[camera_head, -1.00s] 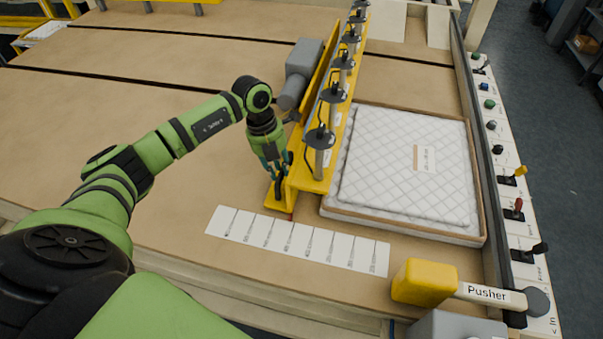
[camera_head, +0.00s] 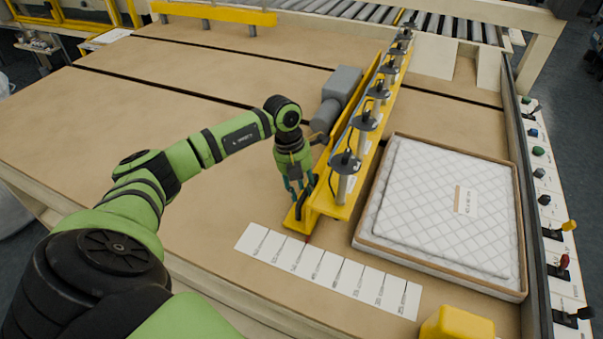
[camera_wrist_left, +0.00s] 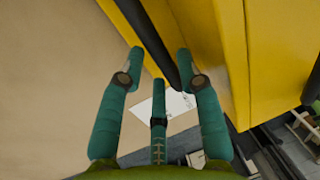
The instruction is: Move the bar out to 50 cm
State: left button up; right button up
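The bar (camera_head: 330,196) is a long yellow beam carrying several grey posts with dark discs, running away across the table. A black handle (camera_head: 305,204) stands at its near left end and shows in the wrist view (camera_wrist_left: 160,45). A red pointer (camera_head: 307,238) on the bar meets the white scale strip (camera_head: 330,270), left of the strip's middle; its figures are too small to read surely. My left gripper (camera_head: 297,188) is at the handle. In the wrist view its teal fingers are apart, with the handle between them, nearer the right finger. My right gripper is out of view.
A white quilted pad (camera_head: 445,205) lies in a shallow wooden frame (camera_head: 440,275) right of the bar. A control strip (camera_head: 540,185) with levers and buttons runs along the right edge. A yellow block (camera_head: 457,323) is at the front.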

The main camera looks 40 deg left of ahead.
pick_arm(q)
jog(key=shift+r, duration=0.25)
notch_tip(320, 180, up, 11)
jog(key=a, duration=0.2)
jog(key=shift+s+a+r, duration=0.15)
jog(key=shift+s, duration=0.15)
jog(key=shift+s, duration=0.1)
